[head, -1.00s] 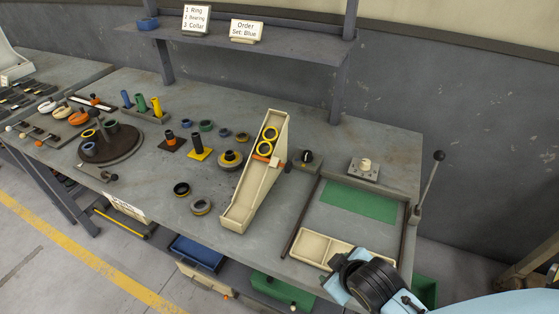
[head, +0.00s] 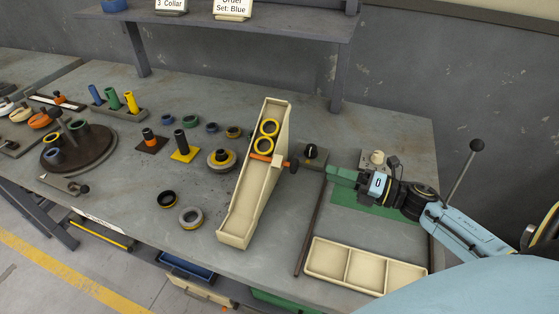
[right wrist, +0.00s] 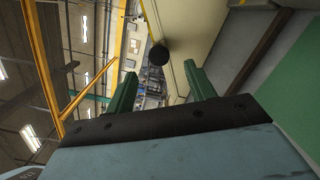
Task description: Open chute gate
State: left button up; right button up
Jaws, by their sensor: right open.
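The cream chute (head: 242,205) slopes down toward the bench's front edge. Two yellow-and-black rings (head: 269,127) sit in its upper part, just above the orange gate (head: 262,157), which lies across the channel. The gate's black knob (head: 293,165) sticks out on the chute's right side. My right gripper (head: 331,173) has green fingers, is open and empty, and points left at the knob from a short distance. In the right wrist view the black knob (right wrist: 158,54) shows ahead between the spread fingers (right wrist: 161,82), apart from them. My left gripper is not in view.
A cream three-compartment tray (head: 364,266) lies in front of my right arm. The press lever (head: 463,170) rises at the right. Loose rings (head: 191,217) lie left of the chute.

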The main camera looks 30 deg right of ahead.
aim_at(297, 167)
jog(key=shift+n+g+y, duration=0.5)
jog(key=shift+n+y, duration=0.1)
jog(key=shift+n, duration=0.3)
jog(key=p+x, duration=0.1)
jog(key=x, duration=1.2)
jog(key=shift+s+a+p, duration=0.1)
jog(key=shift+a+p, duration=0.05)
jog(key=shift+p, duration=0.2)
